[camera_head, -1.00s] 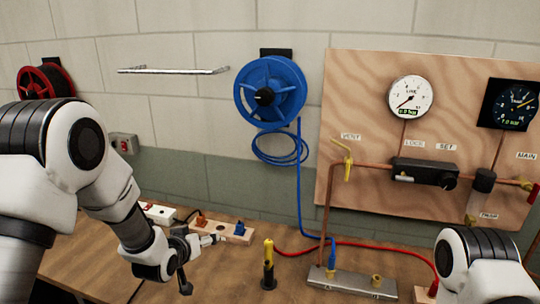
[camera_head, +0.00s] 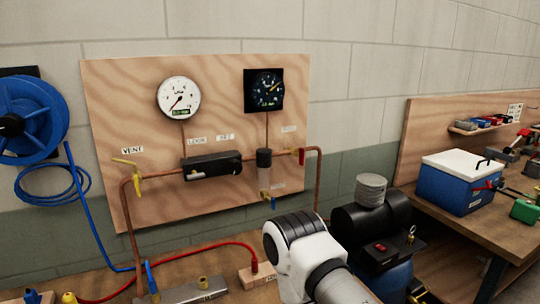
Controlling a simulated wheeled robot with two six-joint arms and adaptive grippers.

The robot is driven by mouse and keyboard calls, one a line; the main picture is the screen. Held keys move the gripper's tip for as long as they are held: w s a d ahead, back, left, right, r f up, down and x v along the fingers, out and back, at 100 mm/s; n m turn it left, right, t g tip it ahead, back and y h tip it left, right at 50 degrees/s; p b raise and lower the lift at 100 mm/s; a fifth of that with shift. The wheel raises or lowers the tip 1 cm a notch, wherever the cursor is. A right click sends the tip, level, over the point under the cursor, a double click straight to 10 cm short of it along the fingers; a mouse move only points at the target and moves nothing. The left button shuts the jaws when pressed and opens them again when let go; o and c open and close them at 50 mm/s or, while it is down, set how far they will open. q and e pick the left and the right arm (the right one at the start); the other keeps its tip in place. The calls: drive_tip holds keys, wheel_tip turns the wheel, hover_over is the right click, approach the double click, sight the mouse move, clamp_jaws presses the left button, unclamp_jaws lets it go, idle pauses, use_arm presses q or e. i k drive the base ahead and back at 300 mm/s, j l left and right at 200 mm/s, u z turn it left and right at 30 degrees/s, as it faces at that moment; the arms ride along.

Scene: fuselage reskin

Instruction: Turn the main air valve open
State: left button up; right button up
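The main air valve (camera_head: 301,157) has a small red handle and sits on the copper pipe at the right side of the wooden panel (camera_head: 225,80). Its handle looks upright, across the pipe. A small blurred label stands just above it. A white and black link of my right arm shows at the bottom centre, below and apart from the valve. Neither of my grippers is in view.
The panel also carries a white gauge (camera_head: 179,98), a dark gauge (camera_head: 264,90), a black regulator block (camera_head: 212,166) and a yellow vent valve (camera_head: 137,176). A black compressor (camera_head: 372,218) stands right of my arm. A blue cooler box (camera_head: 452,190) is on the right bench.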

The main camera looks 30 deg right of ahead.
sight(300, 154)
drive_tip(key=l+z, duration=0.1)
drive_tip(key=z, duration=1)
drive_tip(key=l+z, duration=0.1)
drive_tip(key=z, duration=0.3)
drive_tip(key=k+l, duration=0.05)
